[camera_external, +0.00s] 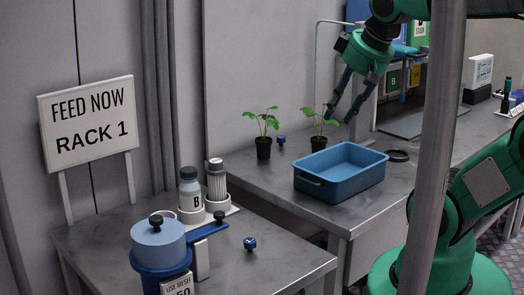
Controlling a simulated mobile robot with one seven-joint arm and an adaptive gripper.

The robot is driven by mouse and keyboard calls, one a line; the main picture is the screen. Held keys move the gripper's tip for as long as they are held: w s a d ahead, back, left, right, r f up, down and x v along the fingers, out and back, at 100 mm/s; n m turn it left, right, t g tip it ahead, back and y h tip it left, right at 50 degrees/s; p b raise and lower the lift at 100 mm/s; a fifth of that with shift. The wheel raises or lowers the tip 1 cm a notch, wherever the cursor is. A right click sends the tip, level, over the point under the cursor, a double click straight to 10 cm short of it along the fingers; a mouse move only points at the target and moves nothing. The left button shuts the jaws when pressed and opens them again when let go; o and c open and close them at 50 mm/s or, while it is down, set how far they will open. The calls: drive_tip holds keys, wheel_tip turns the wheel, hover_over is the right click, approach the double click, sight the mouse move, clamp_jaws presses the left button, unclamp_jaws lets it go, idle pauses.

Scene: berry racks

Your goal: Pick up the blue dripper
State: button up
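Two small blue pieces that look like drippers are in view. One blue dripper (281,140) lies on the back metal table between two potted seedlings. The other small blue piece (250,243) lies on the front-left table, right of the blue canister. My gripper (339,114) is open, with its two dark blue fingers pointing down and left. It hangs in front of the wall, close to the right seedling (318,126) in the picture and right of the back dripper. Nothing shows between its fingers.
A blue tray (341,185) sits in front of the seedlings, with a black ring (397,156) beside it. The left seedling (263,123) stands left of the back dripper. A blue canister (158,238) and bottles (190,190) stand on the front-left table. A grey post crosses the view.

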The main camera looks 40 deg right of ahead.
drive_tip(key=w+d+r+n+g+p, duration=0.15)
drive_tip(key=w+d, duration=0.45)
drive_tip(key=w, duration=0.9)
drive_tip(key=w+d+n+t+p, duration=0.1)
drive_tip(key=w+d+p, duration=0.35)
drive_tip(key=w, duration=0.95)
drive_tip(key=w+d+f+p, duration=0.1)
drive_tip(key=w+d+f, duration=0.7)
drive_tip(key=d, duration=0.3)
drive_tip(key=w+d+f+y+p, duration=0.1)
drive_tip(key=w+d+f, duration=0.7)
drive_tip(key=d, duration=0.4)
drive_tip(key=shift+w+d+f+n+g, duration=0.15)
drive_tip(key=shift+w+f+n+g, duration=0.25)
drive_tip(key=shift+f, duration=0.35)
drive_tip(key=b, duration=0.1)
hover_over(281, 141)
drive_tip(key=d, duration=0.2)
drive_tip(key=shift+s+f, duration=0.25)
drive_tip(key=shift+f, duration=1.75)
drive_tip(key=shift+s+f, duration=0.2)
drive_tip(key=shift+f, duration=1.75)
